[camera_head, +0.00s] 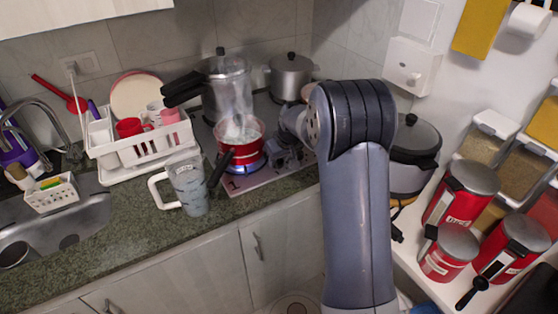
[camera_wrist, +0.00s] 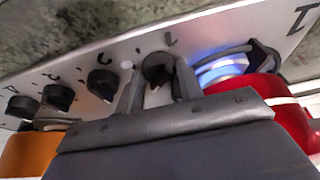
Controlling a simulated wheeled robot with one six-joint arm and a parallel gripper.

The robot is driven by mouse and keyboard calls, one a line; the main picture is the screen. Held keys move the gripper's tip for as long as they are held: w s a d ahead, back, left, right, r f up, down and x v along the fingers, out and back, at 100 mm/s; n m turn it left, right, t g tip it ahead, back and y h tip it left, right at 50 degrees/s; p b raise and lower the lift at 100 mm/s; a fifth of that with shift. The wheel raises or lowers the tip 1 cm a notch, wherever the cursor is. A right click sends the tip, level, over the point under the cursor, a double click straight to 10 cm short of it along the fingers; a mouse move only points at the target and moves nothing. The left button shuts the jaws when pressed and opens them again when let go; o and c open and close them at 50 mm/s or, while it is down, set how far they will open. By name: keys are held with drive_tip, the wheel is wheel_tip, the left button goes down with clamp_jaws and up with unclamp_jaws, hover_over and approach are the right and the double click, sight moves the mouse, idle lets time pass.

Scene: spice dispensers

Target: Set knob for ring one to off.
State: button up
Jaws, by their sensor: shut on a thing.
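The stove's front panel (camera_wrist: 120,55) carries a row of dark knobs. The end knob (camera_wrist: 156,66), nearest the lit burner and beside a mark that looks like a 1, sits between the two fingers of my gripper (camera_wrist: 158,78). My gripper is shut on this knob, and its fingers hide part of it. A blue flame (camera_wrist: 220,68) burns beside it. In the head view, my gripper (camera_head: 284,157) is low at the stove's front, and the knob there is hidden or too small to tell.
A steaming red pot (camera_head: 240,140) stands over the flame close to my gripper, with a dark handle toward the front. A large steel pot (camera_head: 226,90) and a smaller lidded one (camera_head: 291,76) stand behind. A patterned pitcher (camera_head: 190,187) is at the counter's left.

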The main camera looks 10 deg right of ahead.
drive_tip(key=n+b, duration=0.1)
drive_tip(key=n, duration=0.1)
drive_tip(key=n+y+b, duration=0.1)
drive_tip(key=n+b, duration=0.1)
drive_tip(key=shift+w+d+f+g, duration=0.1)
drive_tip(key=shift+w+d+g, duration=0.1)
drive_tip(key=shift+g, duration=0.1)
drive_tip(key=shift+d+n+g+y+b, duration=0.1)
drive_tip(key=shift+n+g+y+b, duration=0.25)
drive_tip(key=shift+n, duration=0.8)
drive_tip(key=shift+n+g+y+b, duration=0.25)
drive_tip(key=shift+n+g+y, duration=0.15)
drive_tip(key=shift+n, duration=0.75)
drive_tip(key=o, duration=1)
drive_tip(key=shift+r, duration=0.2)
drive_tip(key=v, duration=1)
drive_tip(key=shift+d+r, duration=0.2)
drive_tip(key=shift+r, duration=0.1)
drive_tip(key=x, duration=1.1)
drive_tip(key=shift+a, duration=0.1)
